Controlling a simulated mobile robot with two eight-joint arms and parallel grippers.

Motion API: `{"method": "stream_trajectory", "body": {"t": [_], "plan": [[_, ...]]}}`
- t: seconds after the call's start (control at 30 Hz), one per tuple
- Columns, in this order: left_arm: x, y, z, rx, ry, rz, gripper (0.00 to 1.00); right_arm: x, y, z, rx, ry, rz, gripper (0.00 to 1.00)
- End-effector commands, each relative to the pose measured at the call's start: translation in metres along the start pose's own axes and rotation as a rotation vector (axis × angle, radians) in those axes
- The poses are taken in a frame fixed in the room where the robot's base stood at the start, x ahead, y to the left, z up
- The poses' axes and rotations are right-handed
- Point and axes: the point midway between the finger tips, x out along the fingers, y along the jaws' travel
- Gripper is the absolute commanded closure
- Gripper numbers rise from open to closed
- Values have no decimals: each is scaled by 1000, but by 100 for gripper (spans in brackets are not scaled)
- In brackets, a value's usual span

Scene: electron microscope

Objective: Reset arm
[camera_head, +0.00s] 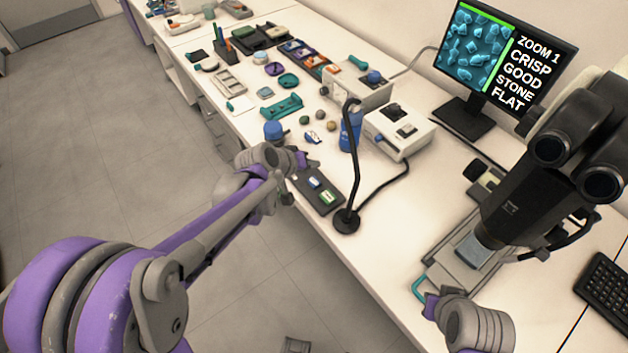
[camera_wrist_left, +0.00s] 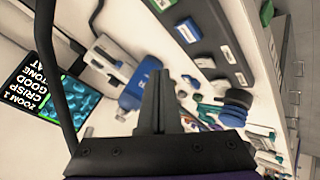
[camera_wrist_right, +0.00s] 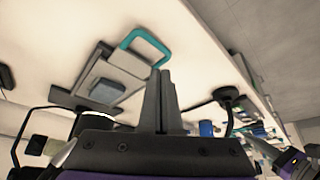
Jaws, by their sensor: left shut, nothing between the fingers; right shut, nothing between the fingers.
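My left gripper (camera_wrist_left: 160,90) is shut and empty. In the head view its arm reaches in from the left and its wrist (camera_head: 263,157) hangs over the bench's front edge, near the dark slide tray (camera_head: 335,205). My right gripper (camera_wrist_right: 160,88) is shut and empty. In the head view its wrist (camera_head: 480,325) is at the bottom right, in front of the microscope (camera_head: 515,205). The right fingers are close to a teal handle (camera_wrist_right: 135,37) on the microscope's base plate; I cannot tell whether they touch it. The handle also shows in the head view (camera_head: 416,290).
A black lamp stand (camera_head: 347,220) rises between the arms. A white device (camera_head: 400,132), a blue bottle (camera_head: 347,135) and a monitor (camera_head: 503,55) reading "ZOOM 1 CRISP GOOD STONE FLAT" stand behind. A keyboard (camera_head: 606,290) lies at right. The floor at left is open.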

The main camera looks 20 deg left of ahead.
Motion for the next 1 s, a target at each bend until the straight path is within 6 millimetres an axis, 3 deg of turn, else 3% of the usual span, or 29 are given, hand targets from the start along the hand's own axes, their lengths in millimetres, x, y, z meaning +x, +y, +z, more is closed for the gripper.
{"method": "stream_trajectory", "body": {"t": [0.33,0.47,0.57,0.73,0.9,1.0], "plan": [[-1,0,0,1,-1,-1,100,0,0,0,0,0,0,100],[-16,4,8,23,-13,-17,100,-3,0,-2,0,1,0,100],[-43,10,24,69,-40,-53,100,-8,0,-6,0,4,0,100],[-106,10,68,180,-98,-150,100,-18,0,-14,0,10,0,100],[-159,-3,114,287,-149,-254,100,-28,0,-23,0,16,0,100],[-181,-14,136,338,-170,-305,100,-32,0,-27,0,19,0,100]]}}
